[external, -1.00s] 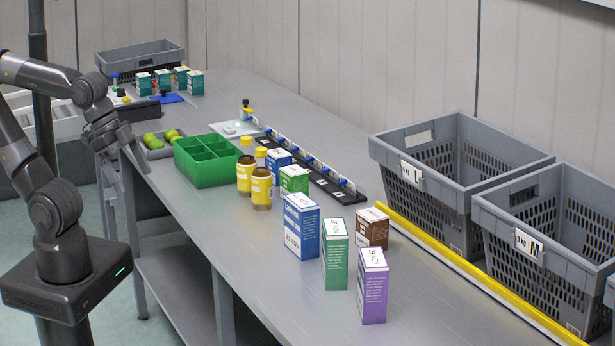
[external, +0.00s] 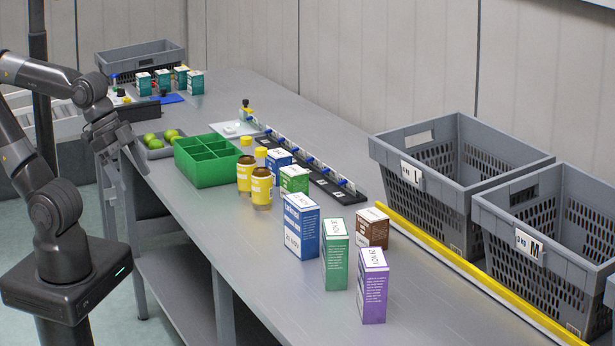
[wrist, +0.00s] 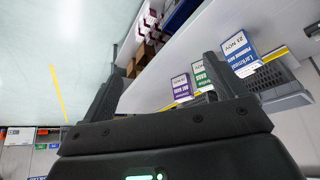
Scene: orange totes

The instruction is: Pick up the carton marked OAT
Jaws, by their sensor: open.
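A blue carton (external: 301,226), a green carton (external: 336,254), a purple carton (external: 372,286) and a brown carton (external: 371,228) stand upright on the near part of the bench. The wrist view shows the blue carton (wrist: 240,54), green carton (wrist: 202,77) and purple carton (wrist: 181,89). The lettering on the purple one may read OAT, but it is too small to be sure. My gripper (external: 135,165) is open and empty at the bench's left edge, well away from the cartons. Its spread fingers also frame the wrist view (wrist: 160,75).
A green divided box (external: 207,162), yellow-capped jars (external: 261,187) and smaller cartons (external: 294,180) stand between my gripper and the cartons. Two grey crates (external: 455,185) (external: 560,250) stand behind a yellow strip (external: 470,270). The bench's front strip is clear.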

